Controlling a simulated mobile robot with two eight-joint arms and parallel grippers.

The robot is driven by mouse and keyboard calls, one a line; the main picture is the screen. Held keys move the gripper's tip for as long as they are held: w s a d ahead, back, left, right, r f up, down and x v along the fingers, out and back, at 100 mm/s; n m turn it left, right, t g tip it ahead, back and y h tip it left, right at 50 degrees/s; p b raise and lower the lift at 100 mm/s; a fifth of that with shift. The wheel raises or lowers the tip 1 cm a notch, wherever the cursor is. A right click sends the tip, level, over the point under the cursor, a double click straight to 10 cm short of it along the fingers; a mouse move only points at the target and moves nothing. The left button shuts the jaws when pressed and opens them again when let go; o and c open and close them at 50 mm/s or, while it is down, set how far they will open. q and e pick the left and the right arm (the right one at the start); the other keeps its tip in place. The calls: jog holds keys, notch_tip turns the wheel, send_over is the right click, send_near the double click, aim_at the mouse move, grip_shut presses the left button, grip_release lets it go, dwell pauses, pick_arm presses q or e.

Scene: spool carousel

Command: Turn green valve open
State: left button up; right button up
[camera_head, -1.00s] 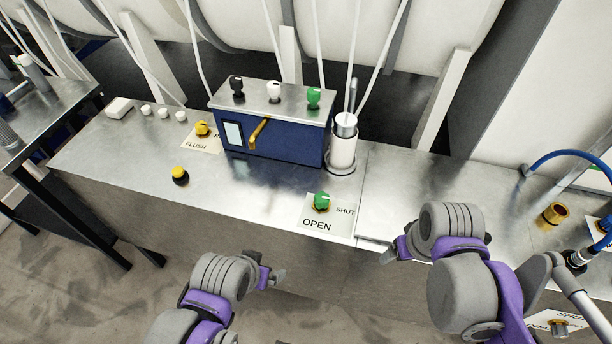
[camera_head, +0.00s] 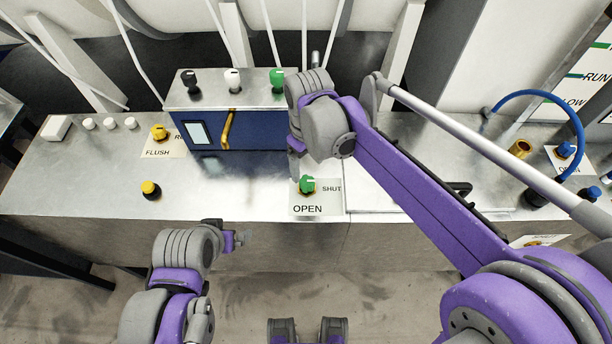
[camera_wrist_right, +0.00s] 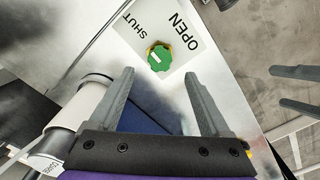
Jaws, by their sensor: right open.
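The green valve (camera_head: 307,185) is a round knob with a pale mark, on a white plate (camera_head: 331,210) on the metal bench. The plate reads OPEN at the front and SHUT on the right. In the right wrist view the green valve (camera_wrist_right: 159,57) lies just beyond the fingertips. My right gripper (camera_head: 294,168) is open and empty, pointing down just behind and left of the valve; in the wrist view, its spread fingers (camera_wrist_right: 159,82) show no contact with it. My left gripper (camera_head: 240,239) is in front of the bench, away from the valve; its jaw opening is unclear.
A blue box (camera_head: 260,132) with a yellow handle and black, white and green knobs stands behind the valve. A yellow FLUSH knob (camera_head: 159,133) and a yellow-topped button (camera_head: 150,190) are left. A blue hose (camera_head: 545,94) is right.

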aim_at(307, 181)
notch_tip(307, 181, down, 6)
jog(key=shift+f, duration=0.2)
jog(key=shift+c, duration=0.2)
grip_shut()
dwell(0.3)
